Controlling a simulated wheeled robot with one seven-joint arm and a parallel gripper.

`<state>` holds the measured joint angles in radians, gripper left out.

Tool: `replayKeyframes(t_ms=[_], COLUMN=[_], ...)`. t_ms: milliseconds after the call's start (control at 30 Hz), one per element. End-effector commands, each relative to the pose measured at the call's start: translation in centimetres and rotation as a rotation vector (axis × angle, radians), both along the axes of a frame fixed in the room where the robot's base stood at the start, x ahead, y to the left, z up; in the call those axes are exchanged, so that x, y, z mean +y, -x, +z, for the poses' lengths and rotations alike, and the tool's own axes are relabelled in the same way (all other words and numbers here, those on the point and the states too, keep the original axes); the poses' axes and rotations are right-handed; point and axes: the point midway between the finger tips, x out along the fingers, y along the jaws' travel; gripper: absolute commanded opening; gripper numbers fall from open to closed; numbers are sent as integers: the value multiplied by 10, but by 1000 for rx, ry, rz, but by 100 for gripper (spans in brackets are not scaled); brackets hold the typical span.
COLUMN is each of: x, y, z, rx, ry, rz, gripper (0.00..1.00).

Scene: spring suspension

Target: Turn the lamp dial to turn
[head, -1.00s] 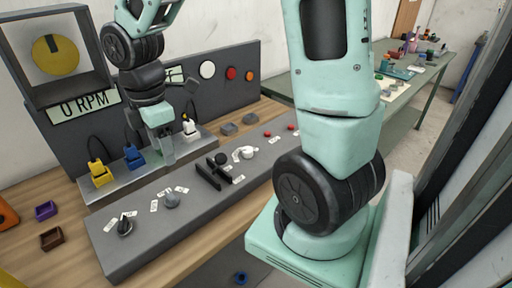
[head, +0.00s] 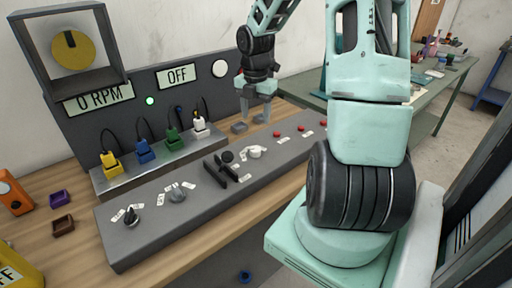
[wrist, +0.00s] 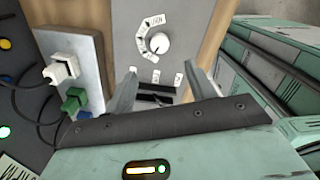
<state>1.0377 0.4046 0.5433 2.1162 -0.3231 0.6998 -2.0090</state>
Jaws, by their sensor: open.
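A white dial (head: 254,152) sits on the grey sloped control panel (head: 150,235). In the wrist view the white dial (wrist: 159,43) has a ring of small labels, one seeming to read "TURN". A grey knob (head: 178,196) and a black knob (head: 132,217) sit further left on the panel. I cannot tell for certain which one is the lamp dial. My gripper (head: 254,121) is open and empty, pointing down, above and behind the white dial in the head view. In the wrist view my gripper (wrist: 161,67) has its fingers spread, with the dial beyond the fingertips, apart from them.
A black slider (head: 220,170) lies left of the white dial. Red buttons (head: 277,134) are to its right. Yellow, blue, green and white plugs with cables stand on a ledge (head: 112,184) behind.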

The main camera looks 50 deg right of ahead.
Motion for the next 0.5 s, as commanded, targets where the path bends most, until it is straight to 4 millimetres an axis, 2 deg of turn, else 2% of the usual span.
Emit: replayKeyframes(t_ms=[33, 100, 500], x=[2, 2, 2], y=[1, 0, 0], z=[-14, -28, -105], rx=[4, 4, 3], ry=[-5, -4, -2], rz=[2, 1, 1], gripper=[55, 55, 55])
